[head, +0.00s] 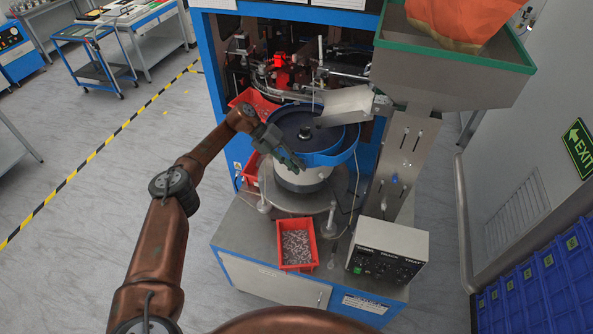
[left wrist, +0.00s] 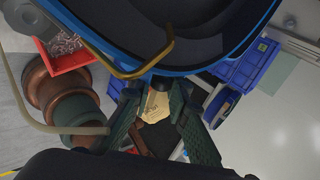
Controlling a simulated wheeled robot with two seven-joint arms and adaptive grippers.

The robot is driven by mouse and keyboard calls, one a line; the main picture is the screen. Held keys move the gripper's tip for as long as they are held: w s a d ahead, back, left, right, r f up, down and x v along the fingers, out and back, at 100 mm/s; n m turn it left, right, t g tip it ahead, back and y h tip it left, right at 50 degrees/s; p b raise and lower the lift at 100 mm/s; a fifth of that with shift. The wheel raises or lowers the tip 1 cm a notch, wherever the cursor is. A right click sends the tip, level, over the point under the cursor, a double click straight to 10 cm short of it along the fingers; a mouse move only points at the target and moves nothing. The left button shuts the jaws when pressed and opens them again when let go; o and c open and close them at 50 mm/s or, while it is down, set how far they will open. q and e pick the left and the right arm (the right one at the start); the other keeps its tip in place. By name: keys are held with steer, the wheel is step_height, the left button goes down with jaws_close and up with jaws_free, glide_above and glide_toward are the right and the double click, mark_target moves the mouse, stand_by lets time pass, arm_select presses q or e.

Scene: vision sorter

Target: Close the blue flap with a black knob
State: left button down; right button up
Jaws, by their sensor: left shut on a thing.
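I cannot make out for certain a separate blue flap with a black knob. The round feeder bowl (head: 335,157) has a blue rim and wall, a dark inside and a black knob (head: 304,132) at its middle. My left gripper (head: 299,166) is at the bowl's front left side, pointing down and right. In the left wrist view its two green-grey fingers (left wrist: 156,97) reach up to the blue rim (left wrist: 203,60). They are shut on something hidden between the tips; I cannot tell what. My right gripper is not in view.
A red tray (head: 281,247) of small parts stands on the grey bench top in front. A control box (head: 388,249) stands at its right. A metal chute (head: 345,105) and a hopper post (head: 402,160) crowd the bowl's right. Open floor lies left.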

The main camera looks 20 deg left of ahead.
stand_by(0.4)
arm_select(q)
steer(key=c, duration=1.8)
jaws_free()
steer(key=shift+a+r, duration=0.1)
steer(key=shift+a, duration=0.05)
steer(key=v, duration=1.1)
steer(key=shift+a+r, duration=0.25)
